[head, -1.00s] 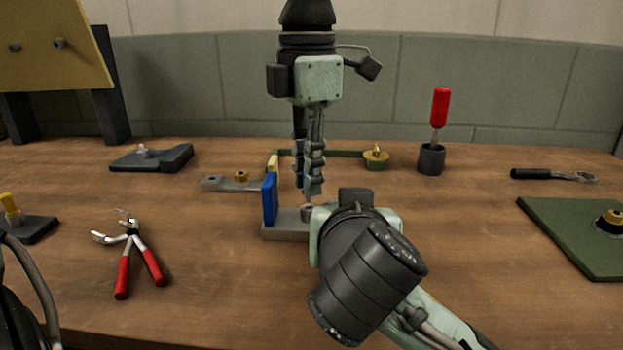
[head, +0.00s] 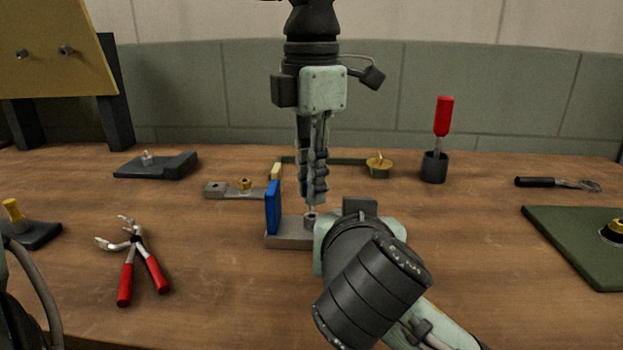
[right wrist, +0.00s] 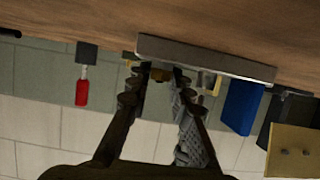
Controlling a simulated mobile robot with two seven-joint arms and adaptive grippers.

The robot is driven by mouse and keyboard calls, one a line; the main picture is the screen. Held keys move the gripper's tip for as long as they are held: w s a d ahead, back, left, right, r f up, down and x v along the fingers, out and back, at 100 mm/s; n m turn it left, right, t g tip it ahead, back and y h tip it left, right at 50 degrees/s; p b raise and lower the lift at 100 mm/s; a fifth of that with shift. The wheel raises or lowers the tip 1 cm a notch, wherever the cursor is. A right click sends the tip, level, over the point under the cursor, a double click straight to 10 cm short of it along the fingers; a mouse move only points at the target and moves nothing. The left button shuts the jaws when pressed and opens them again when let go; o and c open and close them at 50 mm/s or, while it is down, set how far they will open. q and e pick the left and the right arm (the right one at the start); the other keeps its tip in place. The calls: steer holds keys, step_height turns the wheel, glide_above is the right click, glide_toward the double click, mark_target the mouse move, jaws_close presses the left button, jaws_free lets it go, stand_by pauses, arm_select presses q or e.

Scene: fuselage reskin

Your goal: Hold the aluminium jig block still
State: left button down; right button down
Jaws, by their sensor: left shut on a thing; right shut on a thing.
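The aluminium jig block (head: 288,241) is a flat grey bar on the bench, with a blue upright plate (head: 273,207) at its left end and a round bushing (head: 311,219) on top. My left gripper (head: 313,196) points down above the bushing, shut on a thin metal shank (head: 311,209). My right gripper is at the block's right end; its wrist hides its fingers in the head view. In the right wrist view, which is upside down, the right fingertips (right wrist: 163,70) meet the edge of the block (right wrist: 215,60), and the grip appears shut on it.
Red-handled pliers (head: 138,265) lie left. A grey bar with a brass fitting (head: 228,190) lies behind the block. A red screwdriver (head: 443,117) stands in a dark cup (head: 433,168). A green plate (head: 570,240) is at right. The bench front left of centre is clear.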

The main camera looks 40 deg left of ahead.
arm_select(q)
steer(key=shift+f, duration=1.2)
steer(key=c, duration=1.4)
jaws_free()
steer(key=shift+c, duration=0.2)
steer(key=shift+r, duration=2.55)
arm_select(e)
steer(key=c, duration=1.3)
jaws_free()
